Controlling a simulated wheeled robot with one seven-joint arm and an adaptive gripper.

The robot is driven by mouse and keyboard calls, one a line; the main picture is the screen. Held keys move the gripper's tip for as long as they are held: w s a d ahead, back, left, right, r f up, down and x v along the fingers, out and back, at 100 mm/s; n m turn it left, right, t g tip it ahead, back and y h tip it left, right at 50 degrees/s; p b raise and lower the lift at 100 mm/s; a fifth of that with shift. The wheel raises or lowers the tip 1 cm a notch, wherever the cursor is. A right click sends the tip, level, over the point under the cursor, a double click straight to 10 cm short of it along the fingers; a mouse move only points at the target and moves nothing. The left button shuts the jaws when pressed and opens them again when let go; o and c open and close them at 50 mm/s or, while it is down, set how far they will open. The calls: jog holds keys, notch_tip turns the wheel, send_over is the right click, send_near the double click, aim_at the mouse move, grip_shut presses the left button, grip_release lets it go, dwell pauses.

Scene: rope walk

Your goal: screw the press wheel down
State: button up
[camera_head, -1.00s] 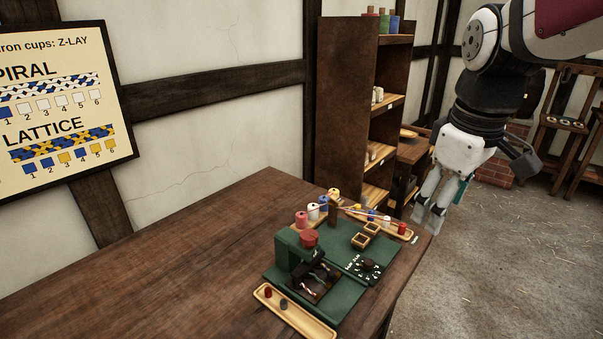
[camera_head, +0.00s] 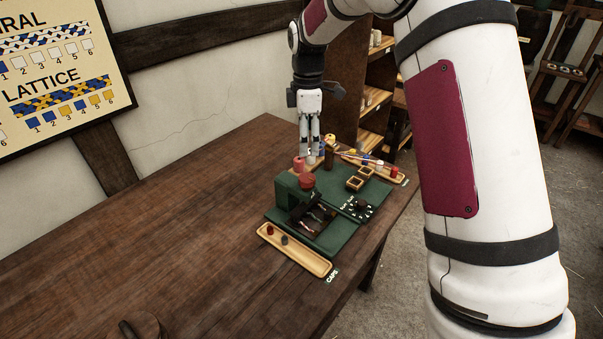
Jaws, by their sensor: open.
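The press wheel (camera_head: 307,181) is a small red disc on top of the dark green press (camera_head: 287,189) on the wooden table. My gripper (camera_head: 310,153) hangs pointing down, above and slightly behind the wheel in the head view, near the pink spool (camera_head: 299,165). It is open and holds nothing that I can see. It looks apart from the wheel, but the exact height gap is hard to tell. A dark bed (camera_head: 312,218) with pale strands lies in front of the wheel on the green base.
A light wooden tray (camera_head: 303,256) with small caps lies in front of the press. The table's left part is clear. A round wooden object (camera_head: 140,327) sits at the front.

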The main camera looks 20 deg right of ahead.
aim_at(307, 177)
notch_tip(307, 177, down, 12)
jog(key=shift+d+r+p, duration=0.1)
jog(key=shift+p, duration=0.85)
jog(key=shift+c, duration=0.6)
jog(key=c, duration=1)
